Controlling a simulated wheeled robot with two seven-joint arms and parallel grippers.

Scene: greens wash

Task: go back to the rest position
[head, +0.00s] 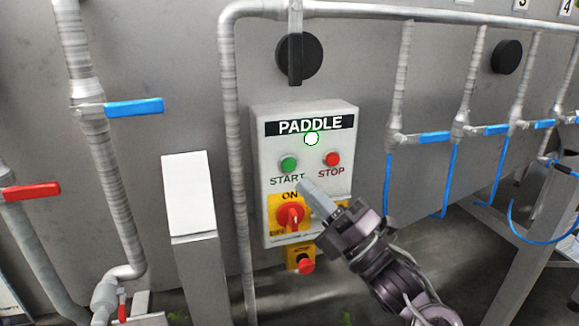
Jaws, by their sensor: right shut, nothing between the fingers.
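My right gripper (316,192) is shut and empty. Its tip is in front of the paddle control box (305,118), just below the green START button (289,164). I cannot tell whether the tip touches the box. The red STOP button (332,159) is to the right of START. A lit lamp (311,138) glows white-green under the PADDLE label. A red ON switch knob (290,216) on a yellow plate is to the lower left of the fingertips. My left gripper is not in view.
A pipe (230,150) runs down left of the box, and a white-topped post (189,195) stands left of it. A blue valve handle (134,107) and a red one (31,190) are further left. Several blue hoses hang at the right. A red button (306,265) sits below the box.

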